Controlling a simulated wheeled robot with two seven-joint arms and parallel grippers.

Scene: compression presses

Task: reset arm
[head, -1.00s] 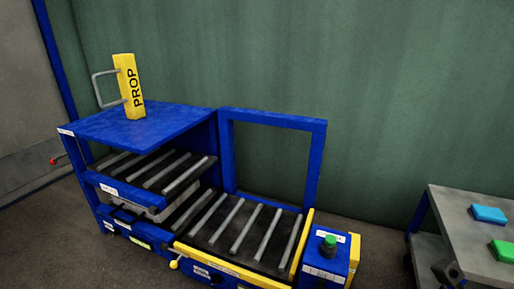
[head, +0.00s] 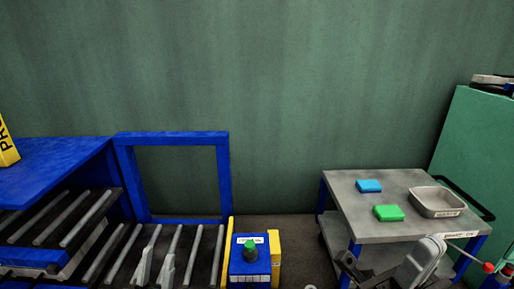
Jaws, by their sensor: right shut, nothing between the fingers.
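My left gripper (head: 156,268) shows at the bottom left of the head view as two pale upright fingers with a gap between them, in front of the press rollers; it is open and nothing shows between the fingers. My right gripper (head: 348,264) is a dark shape at the bottom, in front of the grey cart's lower left side. It is shut and empty. Part of my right arm shows beside it, overlapping the cart's front edge. Most of both arms is below the picture.
The blue press (head: 172,136) with rollers and a green-button control box (head: 249,268) stands at left; a yellow prop (head: 6,148) is cut off. The grey cart (head: 360,218) carries a blue block (head: 369,186), a green block (head: 389,213) and a metal tray (head: 437,213). A green cabinet (head: 485,150) stands far right.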

